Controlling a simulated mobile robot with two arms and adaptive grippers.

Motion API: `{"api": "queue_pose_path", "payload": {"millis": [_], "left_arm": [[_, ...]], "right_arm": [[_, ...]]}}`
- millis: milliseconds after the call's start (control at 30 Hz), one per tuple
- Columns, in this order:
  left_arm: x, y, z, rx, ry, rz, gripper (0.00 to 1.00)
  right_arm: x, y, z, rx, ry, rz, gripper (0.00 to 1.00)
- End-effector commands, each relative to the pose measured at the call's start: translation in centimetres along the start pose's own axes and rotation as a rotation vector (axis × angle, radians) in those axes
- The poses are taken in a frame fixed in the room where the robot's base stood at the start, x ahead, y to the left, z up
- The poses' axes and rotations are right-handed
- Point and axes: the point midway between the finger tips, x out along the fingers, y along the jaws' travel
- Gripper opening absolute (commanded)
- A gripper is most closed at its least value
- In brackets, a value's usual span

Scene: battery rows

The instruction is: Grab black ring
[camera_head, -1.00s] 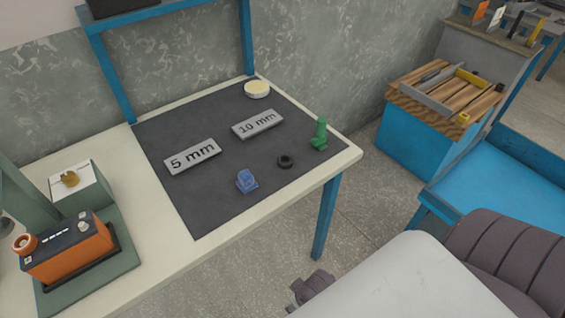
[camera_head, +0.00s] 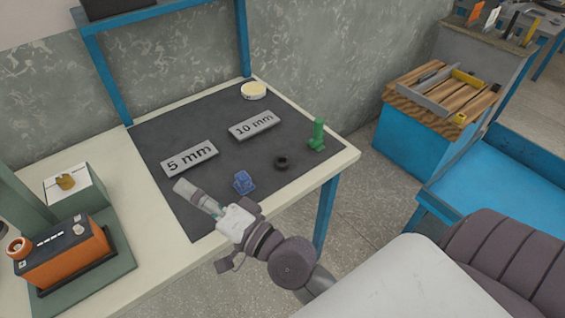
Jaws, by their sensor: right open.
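The black ring (camera_head: 281,163) lies flat on the dark mat (camera_head: 200,215) on the table, between a small blue part (camera_head: 244,182) and a green part (camera_head: 318,135). My right gripper (camera_head: 183,189) reaches in over the front edge of the mat, to the left of the blue part. It is open and empty, and apart from the ring, which is to its right. My left gripper is not in view.
Two metal plates, marked 5 mm (camera_head: 190,157) and 10 mm (camera_head: 254,125), lie behind the ring. A pale round disc (camera_head: 253,91) is at the back. An orange and black battery (camera_head: 62,252) stands at the left. The mat around the ring is mostly clear.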

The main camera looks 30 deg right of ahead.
Motion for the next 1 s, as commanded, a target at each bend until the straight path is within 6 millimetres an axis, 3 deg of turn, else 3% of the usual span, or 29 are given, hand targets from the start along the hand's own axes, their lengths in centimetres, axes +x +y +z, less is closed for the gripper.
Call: {"api": "queue_pose_path", "payload": {"millis": [100,167,267,367,467,600,800,1000], "left_arm": [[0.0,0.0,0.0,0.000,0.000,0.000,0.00],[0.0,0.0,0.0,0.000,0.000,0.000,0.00],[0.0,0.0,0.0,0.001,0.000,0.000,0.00],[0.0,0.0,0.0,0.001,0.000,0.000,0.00],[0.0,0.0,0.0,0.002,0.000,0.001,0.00],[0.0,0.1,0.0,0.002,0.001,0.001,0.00],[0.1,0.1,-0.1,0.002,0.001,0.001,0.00],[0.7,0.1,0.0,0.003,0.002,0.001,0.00]], "right_arm": [[1.0,-3.0,-5.0,0.339,0.259,-0.200,0.62],[0.8,-3.3,-7.6,0.519,0.395,-0.286,0.62],[-0.3,-2.0,-11.4,0.818,0.628,-0.405,0.62],[-1.9,1.1,-13.7,1.102,0.870,-0.485,0.62],[-3.6,5.0,-14.0,1.338,1.106,-0.523,0.62],[-5.5,9.4,-12.3,1.553,1.382,-0.524,0.62],[-6.9,12.2,-10.2,1.663,1.587,-0.498,0.62],[-6.8,14.6,-12.0,1.669,1.612,-0.497,0.62]]}}
